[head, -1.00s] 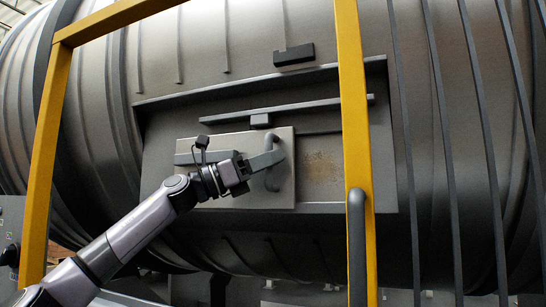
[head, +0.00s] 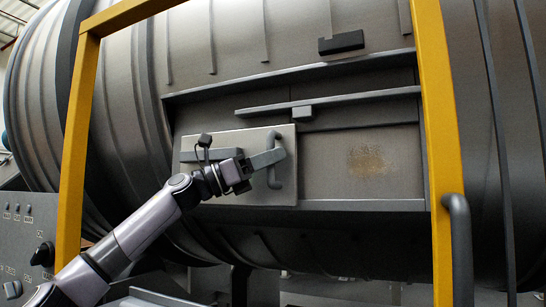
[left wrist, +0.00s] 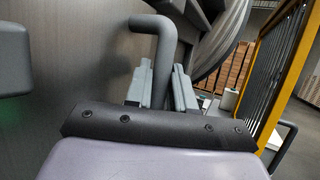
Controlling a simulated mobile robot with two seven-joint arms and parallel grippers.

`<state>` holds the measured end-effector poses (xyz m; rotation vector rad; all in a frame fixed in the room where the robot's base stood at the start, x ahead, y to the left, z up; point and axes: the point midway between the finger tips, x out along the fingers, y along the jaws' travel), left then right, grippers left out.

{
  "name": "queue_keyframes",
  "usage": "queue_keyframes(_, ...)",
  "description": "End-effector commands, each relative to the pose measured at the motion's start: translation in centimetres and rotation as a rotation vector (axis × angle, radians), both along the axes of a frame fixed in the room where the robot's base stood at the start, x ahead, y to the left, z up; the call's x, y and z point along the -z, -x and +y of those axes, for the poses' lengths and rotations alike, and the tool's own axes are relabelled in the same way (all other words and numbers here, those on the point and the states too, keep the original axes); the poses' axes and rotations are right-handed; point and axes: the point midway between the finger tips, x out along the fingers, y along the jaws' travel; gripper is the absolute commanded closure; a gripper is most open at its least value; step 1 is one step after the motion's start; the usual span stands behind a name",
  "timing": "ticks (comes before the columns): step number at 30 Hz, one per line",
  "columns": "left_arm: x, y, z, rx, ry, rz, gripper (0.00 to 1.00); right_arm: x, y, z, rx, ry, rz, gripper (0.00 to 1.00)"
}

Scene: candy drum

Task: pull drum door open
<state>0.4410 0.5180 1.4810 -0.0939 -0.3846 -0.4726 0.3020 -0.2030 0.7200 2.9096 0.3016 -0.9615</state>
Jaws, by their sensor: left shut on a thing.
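The drum door (head: 240,138) is a flat grey panel low in the recessed part of the drum's side. It carries an upright, bent bar handle (head: 275,172) near its right edge. My left gripper (head: 268,159) is shut on this handle, its arm coming up from the lower left. In the left wrist view the dark handle (left wrist: 152,42) passes between the two finger pads (left wrist: 158,88). The door sits toward the left side of the recess, and a bare panel with a brownish patch (head: 368,161) shows to its right. My right gripper is not in view.
A yellow frame (head: 440,130) stands in front of the drum, with its left post (head: 78,150) close to my left arm. A grey handrail (head: 460,245) is at the right post. A control panel (head: 25,235) with knobs is at lower left. A horizontal bar (head: 350,100) runs above the door.

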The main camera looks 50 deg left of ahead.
Motion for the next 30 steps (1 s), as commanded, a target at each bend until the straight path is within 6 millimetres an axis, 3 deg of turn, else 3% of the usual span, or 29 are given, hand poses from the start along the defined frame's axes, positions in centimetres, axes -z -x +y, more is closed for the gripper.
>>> queue_keyframes(12, -0.1, 0.1, 0.2, -0.004, 0.004, -0.004, 1.00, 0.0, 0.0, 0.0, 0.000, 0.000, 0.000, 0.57)
queue_keyframes(13, -0.1, 0.1, 0.2, -0.004, 0.003, -0.003, 0.71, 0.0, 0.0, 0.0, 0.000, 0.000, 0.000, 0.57)
queue_keyframes(23, 0.0, 0.1, 0.1, -0.001, 0.001, -0.002, 0.71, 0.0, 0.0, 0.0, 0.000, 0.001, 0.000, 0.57)
queue_keyframes(30, 0.8, 1.6, 0.9, -0.001, 0.003, -0.007, 0.71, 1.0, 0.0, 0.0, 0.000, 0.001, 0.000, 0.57)
